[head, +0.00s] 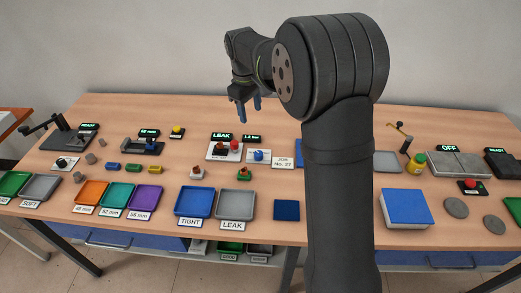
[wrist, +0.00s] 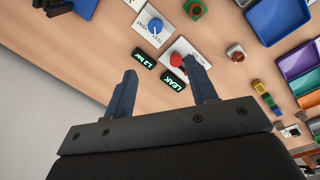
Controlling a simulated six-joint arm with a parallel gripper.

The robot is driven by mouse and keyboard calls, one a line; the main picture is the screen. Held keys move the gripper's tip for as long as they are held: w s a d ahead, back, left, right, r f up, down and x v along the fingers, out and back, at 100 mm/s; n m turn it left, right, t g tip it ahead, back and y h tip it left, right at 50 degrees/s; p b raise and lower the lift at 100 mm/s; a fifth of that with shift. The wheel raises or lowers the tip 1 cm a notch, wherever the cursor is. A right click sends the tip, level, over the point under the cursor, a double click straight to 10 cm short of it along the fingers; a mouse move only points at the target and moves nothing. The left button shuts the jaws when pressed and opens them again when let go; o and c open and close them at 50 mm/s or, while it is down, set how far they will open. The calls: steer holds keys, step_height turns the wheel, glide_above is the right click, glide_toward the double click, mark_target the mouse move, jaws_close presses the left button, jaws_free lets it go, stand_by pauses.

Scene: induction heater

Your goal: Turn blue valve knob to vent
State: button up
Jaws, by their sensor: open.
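The blue valve knob (head: 259,155) sits on a small white labelled plate (head: 250,161) in the middle of the table. In the wrist view the blue knob (wrist: 156,26) is near the top centre, with a white mark on it. My gripper (head: 249,113) is open and empty, in the air above and behind the knob. In the wrist view my gripper (wrist: 160,68) has its fingers spread, and the knob lies beyond the fingertips, untouched.
A red button (wrist: 176,60) on a white plate is beside the knob. Small displays read LEAK (head: 222,136) and 1.2 bar (wrist: 144,58). Blue TIGHT (head: 194,216) and grey LEAK trays (head: 235,218) stand in front. Small fittings (head: 244,174) sit between. The table behind the displays is clear.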

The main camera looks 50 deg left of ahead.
mark_target(259, 153)
steer(key=w+f, duration=0.1)
steer(key=f, duration=0.6)
steer(key=w+f+m, duration=0.1)
steer(key=f, duration=0.5)
steer(key=w+f+m+g, duration=0.1)
steer(key=f, duration=0.6)
steer(key=shift+w+a+f, duration=0.2)
steer(key=shift+w+f, duration=0.05)
steer(key=shift+f, duration=0.1)
steer(key=c, duration=1)
